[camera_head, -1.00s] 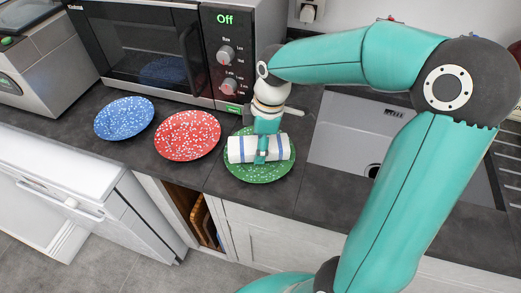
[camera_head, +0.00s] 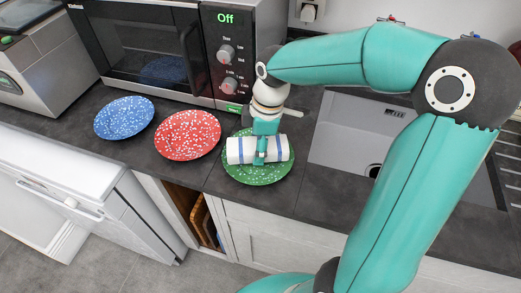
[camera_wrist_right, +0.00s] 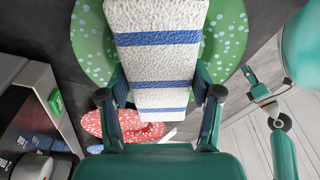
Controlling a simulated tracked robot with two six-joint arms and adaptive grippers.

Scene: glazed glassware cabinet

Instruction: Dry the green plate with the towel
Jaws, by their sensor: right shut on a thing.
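The green plate (camera_head: 258,178) with white speckles lies on the dark counter in front of the microwave, left of the sink. The rolled white towel (camera_head: 240,150) with blue stripes lies across the middle of the plate. My right gripper (camera_head: 261,160) is shut on the towel from above. In the right wrist view the towel (camera_wrist_right: 155,70) is between the two fingers of the gripper (camera_wrist_right: 160,95), with the green plate (camera_wrist_right: 92,40) behind it. The towel hides the middle of the plate.
A red speckled plate (camera_head: 188,136) lies just left of the green plate, and a blue one (camera_head: 124,118) further left. The microwave (camera_head: 150,50) stands behind them. A grey sink (camera_head: 345,135) is to the right. The counter's front edge is close to the green plate.

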